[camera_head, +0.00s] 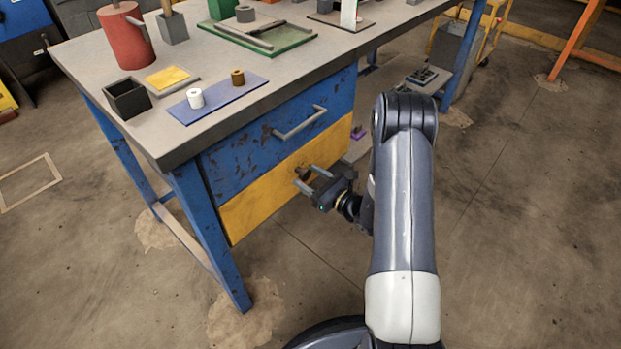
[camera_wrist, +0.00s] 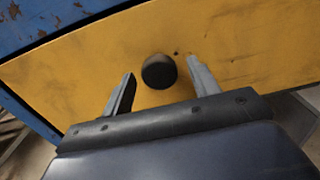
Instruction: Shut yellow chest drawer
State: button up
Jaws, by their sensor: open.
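The yellow drawer (camera_head: 258,203) is the lower drawer of the blue chest under the workbench. Its front looks about level with the blue drawer above it, though I cannot tell exactly how flush it is. In the wrist view the yellow front (camera_wrist: 230,45) fills most of the picture, with a dark round knob (camera_wrist: 159,71) at its middle. My gripper (camera_head: 304,178) is at the right part of the yellow front. Its fingers (camera_wrist: 158,88) are open, one on each side of the knob, and the knob is not gripped. Whether the fingertips touch the front is unclear.
A blue drawer (camera_head: 235,153) with a grey bar handle (camera_head: 300,122) is directly above. The workbench top (camera_head: 108,62) overhangs it and carries a blue mat (camera_head: 218,98), a black box (camera_head: 128,98) and a red can (camera_head: 127,38).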

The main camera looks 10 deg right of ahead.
jog(key=shift+s+d, duration=0.1)
jog(key=shift+s, duration=0.05)
jog(key=p+v, duration=0.1)
jog(key=v, duration=0.9)
jog(key=shift+s, duration=0.2)
jog(key=b+x, duration=0.1)
jog(key=x, duration=0.9)
jog(key=shift+w, duration=0.3)
jog(key=shift+p+v, duration=0.35)
jog(key=shift+v, duration=1.25)
